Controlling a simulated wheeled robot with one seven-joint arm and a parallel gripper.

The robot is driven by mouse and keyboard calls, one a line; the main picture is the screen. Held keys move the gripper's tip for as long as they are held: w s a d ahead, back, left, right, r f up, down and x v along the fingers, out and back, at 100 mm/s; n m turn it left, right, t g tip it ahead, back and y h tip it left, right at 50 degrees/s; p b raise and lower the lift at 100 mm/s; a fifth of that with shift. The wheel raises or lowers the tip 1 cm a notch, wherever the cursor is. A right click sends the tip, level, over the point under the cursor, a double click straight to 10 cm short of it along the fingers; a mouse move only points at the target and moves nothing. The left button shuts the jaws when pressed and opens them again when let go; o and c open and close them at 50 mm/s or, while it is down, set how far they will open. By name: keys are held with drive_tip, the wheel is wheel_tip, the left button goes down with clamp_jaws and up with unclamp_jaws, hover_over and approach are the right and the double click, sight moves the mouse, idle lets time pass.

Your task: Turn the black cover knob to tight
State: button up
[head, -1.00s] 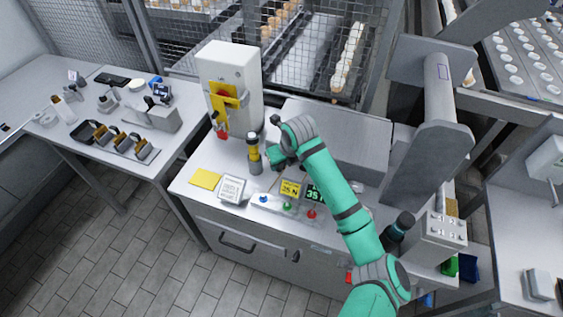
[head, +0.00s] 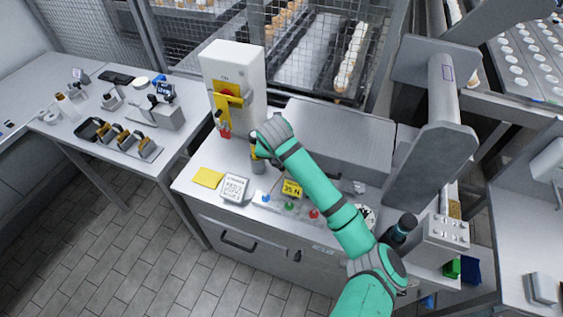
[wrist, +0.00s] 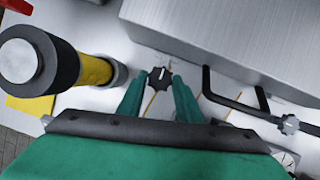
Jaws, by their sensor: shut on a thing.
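The black cover knob (wrist: 160,79) is small and round with a white pointer mark. It shows in the wrist view in front of the grey metal box. My gripper (wrist: 159,84) has its green fingers shut on it, one on each side. The white mark points almost straight up in that picture, leaning a little right. I cannot read any tight marking; thin orange lines (wrist: 150,103) show below the knob. In the head view my wrist hides the knob and fingertips.
A yellow-and-black post (wrist: 97,70) stands close left of my gripper. The grey box (wrist: 225,35) rises just behind the knob, with a bent black rod (wrist: 235,105) to the right. A white switch box (head: 235,75) with a yellow handle stands behind.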

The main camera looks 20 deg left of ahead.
idle(0.4)
drive_tip(key=o, duration=0.8)
drive_tip(key=shift+c, duration=0.2)
drive_tip(key=v, duration=1)
drive_tip(key=shift+s+r, duration=0.2)
drive_tip(key=shift+r, duration=0.15)
drive_tip(key=shift+d, duration=0.15)
